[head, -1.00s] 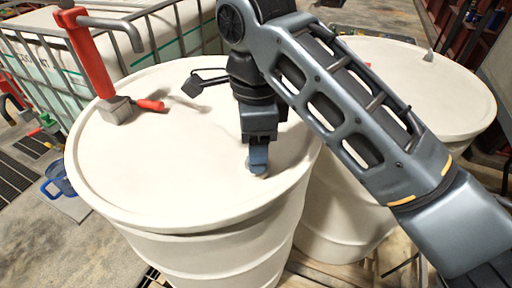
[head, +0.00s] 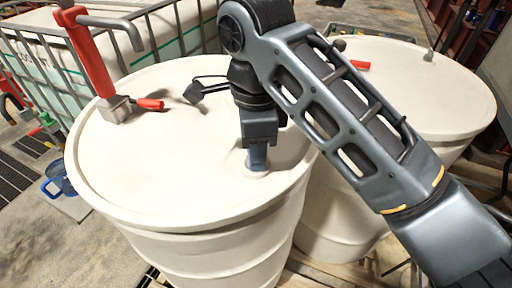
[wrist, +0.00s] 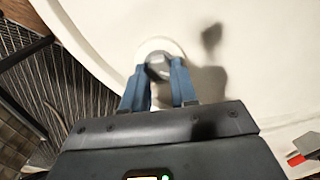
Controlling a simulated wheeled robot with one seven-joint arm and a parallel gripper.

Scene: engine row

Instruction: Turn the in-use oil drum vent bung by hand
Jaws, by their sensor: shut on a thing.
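The in-use oil drum (head: 150,175) is cream white, with a red hand pump (head: 90,55) standing at the back left of its lid. My gripper (head: 257,165) points down at the lid's front right, near the rim. In the wrist view its two blue fingers (wrist: 160,75) are shut on the grey vent bung (wrist: 158,60), one finger on each side. The bung sits in a pale round seat on the lid. In the head view the fingers mostly hide the bung.
A second white drum (head: 440,85) stands close on the right, behind my arm. A caged white tank (head: 165,35) is behind the in-use drum. A blue jug (head: 60,180) is on the left. The middle of the lid is clear.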

